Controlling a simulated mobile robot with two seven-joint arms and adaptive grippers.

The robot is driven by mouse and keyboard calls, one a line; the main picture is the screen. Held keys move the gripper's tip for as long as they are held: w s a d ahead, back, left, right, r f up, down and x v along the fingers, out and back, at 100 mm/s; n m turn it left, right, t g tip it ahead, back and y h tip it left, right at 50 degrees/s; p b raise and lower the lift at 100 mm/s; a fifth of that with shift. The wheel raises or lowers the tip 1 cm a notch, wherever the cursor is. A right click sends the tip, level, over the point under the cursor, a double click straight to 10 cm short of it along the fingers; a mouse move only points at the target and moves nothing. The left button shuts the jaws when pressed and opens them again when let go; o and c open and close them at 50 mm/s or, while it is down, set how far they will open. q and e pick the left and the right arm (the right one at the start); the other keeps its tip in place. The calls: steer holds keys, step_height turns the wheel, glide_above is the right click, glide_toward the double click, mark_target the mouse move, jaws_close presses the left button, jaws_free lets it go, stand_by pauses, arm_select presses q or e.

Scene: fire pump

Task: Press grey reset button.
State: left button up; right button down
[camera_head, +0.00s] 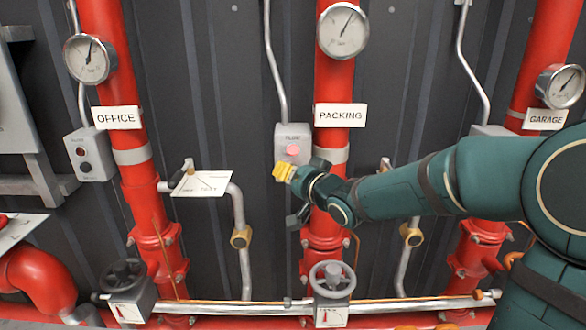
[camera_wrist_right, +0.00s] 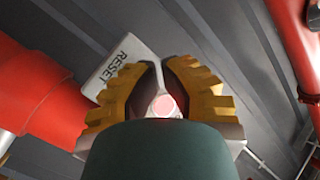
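My right gripper (camera_head: 283,172) reaches in from the right, its yellow fingers at the lower part of the grey box (camera_head: 293,136) beside the PACKING pipe. That box carries a pink-red round light (camera_head: 293,150). In the right wrist view the yellow fingers (camera_wrist_right: 163,85) stand a narrow gap apart, with nothing held. A pink round part (camera_wrist_right: 162,105) shows between them. The RESET lettering (camera_wrist_right: 122,65) is on the grey box face beyond the left finger. The grey reset button is hidden behind the fingers, so I cannot tell whether they touch it. My left gripper is out of view.
Red pipes labelled OFFICE (camera_head: 116,118), PACKING (camera_head: 340,115) and GARAGE (camera_head: 545,119) stand beside similar boxes. The OFFICE box (camera_head: 88,165) has a dark button. Handwheels (camera_head: 332,278) stand below.

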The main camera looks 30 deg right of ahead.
steer(key=shift+w+d, duration=0.2)
steer(key=shift+w, duration=0.2)
stand_by(0.4)
steer(key=shift+s, duration=0.1)
steer(key=shift+s+a, duration=0.5)
steer(key=shift+s, duration=0.2)
steer(key=s+a, duration=0.1)
steer(key=s+b, duration=0.1)
steer(key=s, duration=0.1)
steer(key=s+a, duration=0.1)
steer(key=shift+s+a+b, duration=0.15)
steer(key=shift+a+b, duration=0.15)
steer(key=shift+b, duration=0.05)
stand_by(0.3)
stand_by(0.7)
